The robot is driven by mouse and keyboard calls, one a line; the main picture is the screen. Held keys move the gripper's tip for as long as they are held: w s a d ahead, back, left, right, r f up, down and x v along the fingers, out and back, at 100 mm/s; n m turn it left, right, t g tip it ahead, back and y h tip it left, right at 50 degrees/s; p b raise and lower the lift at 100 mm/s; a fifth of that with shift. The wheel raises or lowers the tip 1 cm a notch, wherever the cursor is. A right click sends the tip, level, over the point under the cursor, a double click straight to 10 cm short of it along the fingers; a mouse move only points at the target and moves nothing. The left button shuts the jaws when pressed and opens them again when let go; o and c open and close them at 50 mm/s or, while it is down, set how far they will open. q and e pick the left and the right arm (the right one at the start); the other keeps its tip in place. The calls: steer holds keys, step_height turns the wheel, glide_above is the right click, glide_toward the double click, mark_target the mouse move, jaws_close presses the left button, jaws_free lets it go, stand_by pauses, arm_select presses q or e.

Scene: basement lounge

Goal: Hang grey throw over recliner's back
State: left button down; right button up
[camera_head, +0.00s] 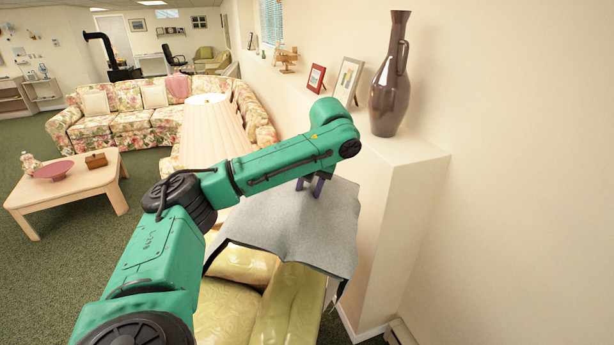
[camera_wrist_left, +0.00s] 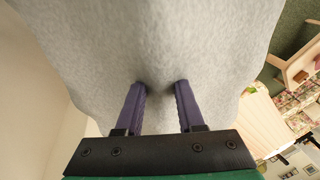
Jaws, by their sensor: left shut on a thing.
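The grey throw (camera_head: 297,232) lies spread across the top of the back of the yellow-green recliner (camera_head: 236,290) in the head view. Its near edge hangs forward, with a dark edge showing at the lower corners. My left gripper (camera_head: 312,185) points down at the throw's upper part, and its purple fingers are shut on the cloth. In the left wrist view the fingers (camera_wrist_left: 160,88) meet the grey throw (camera_wrist_left: 165,40), which is pinched up between them. The recliner's back is mostly hidden under the throw. My right gripper is in neither view.
A ledge (camera_head: 405,148) beside the recliner bears a tall brown vase (camera_head: 388,85) and picture frames (camera_head: 347,80). A pleated lampshade (camera_head: 212,130) stands close behind my left arm. A coffee table (camera_head: 65,190) and floral sofa (camera_head: 125,110) are farther left; green carpet between is open.

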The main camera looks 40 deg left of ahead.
arm_select(q)
steer(key=f+b, duration=0.1)
steer(key=f, duration=0.4)
steer(key=shift+s, duration=0.2)
step_height(320, 180, down, 17)
steer(key=b, duration=0.5)
steer(key=shift+w, duration=0.15)
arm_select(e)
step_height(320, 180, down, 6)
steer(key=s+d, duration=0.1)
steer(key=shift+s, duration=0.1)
arm_select(q)
steer(key=shift+c, duration=2.2)
jaws_free()
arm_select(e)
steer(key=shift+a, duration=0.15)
arm_select(q)
steer(key=v, duration=1.4)
steer(key=shift+d+r, duration=0.15)
steer(key=shift+r, duration=0.15)
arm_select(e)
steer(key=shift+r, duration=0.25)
